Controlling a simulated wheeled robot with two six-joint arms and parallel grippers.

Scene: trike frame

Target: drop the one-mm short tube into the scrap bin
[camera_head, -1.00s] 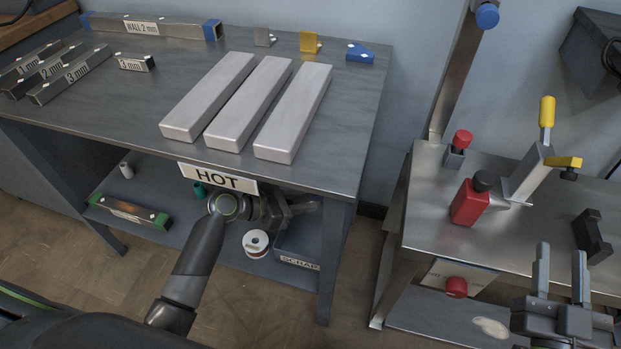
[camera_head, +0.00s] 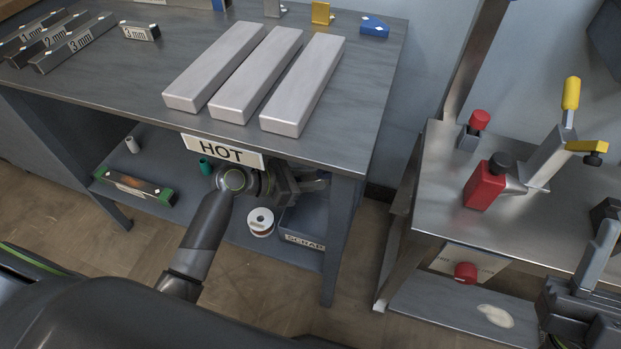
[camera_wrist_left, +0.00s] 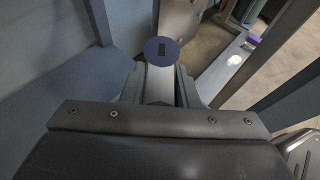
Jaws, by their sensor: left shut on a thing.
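My left gripper (camera_head: 312,184) is under the table's right end, above the open scrap bin (camera_head: 303,241) on the lower shelf. In the left wrist view its fingers (camera_wrist_left: 160,84) are shut on a pale grey bar-like piece (camera_wrist_left: 160,86), which I take for the short tube. A dark blue disc (camera_wrist_left: 161,50) with a dark rectangular mark shows at its far end. No label is readable on it. In the head view the held piece cannot be made out. My right gripper (camera_head: 604,262) is partly cut off at the right edge, apparently open and empty.
The tabletop (camera_head: 345,120) bears three pale bars and a short 3 mm tube (camera_head: 141,32). A HOT sign (camera_head: 222,151) hangs on its front edge. A white spool (camera_head: 261,221) stands left of the bin. A table leg (camera_head: 342,240) stands to its right.

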